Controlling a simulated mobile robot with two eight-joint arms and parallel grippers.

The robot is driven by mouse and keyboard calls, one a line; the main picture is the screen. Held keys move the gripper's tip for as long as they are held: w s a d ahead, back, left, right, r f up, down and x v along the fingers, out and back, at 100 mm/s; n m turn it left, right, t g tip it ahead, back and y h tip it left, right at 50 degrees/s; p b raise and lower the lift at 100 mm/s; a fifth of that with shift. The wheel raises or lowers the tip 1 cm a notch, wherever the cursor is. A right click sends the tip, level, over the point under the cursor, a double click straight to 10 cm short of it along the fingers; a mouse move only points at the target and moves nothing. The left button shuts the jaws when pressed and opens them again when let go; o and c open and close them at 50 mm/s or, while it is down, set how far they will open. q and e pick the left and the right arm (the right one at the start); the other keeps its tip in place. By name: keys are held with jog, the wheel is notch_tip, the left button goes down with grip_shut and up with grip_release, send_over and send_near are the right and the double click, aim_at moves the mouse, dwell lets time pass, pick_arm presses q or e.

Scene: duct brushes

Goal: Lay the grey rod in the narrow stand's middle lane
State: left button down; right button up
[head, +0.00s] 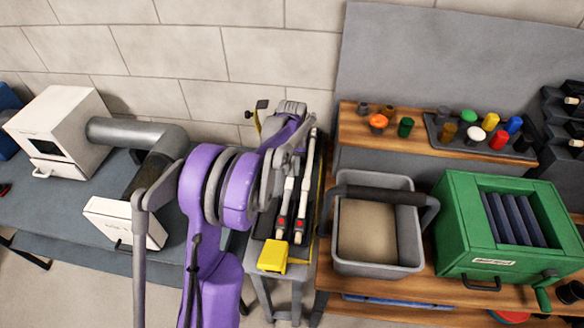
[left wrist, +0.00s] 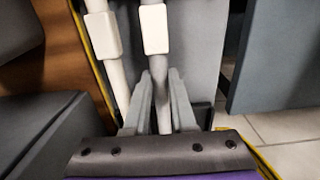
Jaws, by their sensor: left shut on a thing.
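The narrow stand (head: 294,268) is grey with yellow edges and stands in the middle of the head view. Two long pale rods lie lengthwise over it, a left rod (head: 286,201) and a right rod (head: 305,190), with red and black parts near their front ends. In the left wrist view, my left gripper (left wrist: 162,90) is shut on a pale grey rod (left wrist: 155,30). Another pale rod (left wrist: 104,35) lies beside it on the left. My left gripper (head: 293,140) is over the stand's back part in the head view. My arm hides part of the stand, and the lanes are unclear.
A yellow block (head: 273,257) is at the stand's front. A grey bin (head: 378,265) with a dark handle stands close on the right, beside a green box (head: 462,235). A bench with a duct (head: 125,132) is on the left. The wall is close behind.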

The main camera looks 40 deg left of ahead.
pick_arm(q)
jog(key=c, duration=0.7)
grip_release()
jog(key=shift+o, duration=0.2)
notch_tip(320, 180, up, 11)
jog(key=shift+f, duration=0.1)
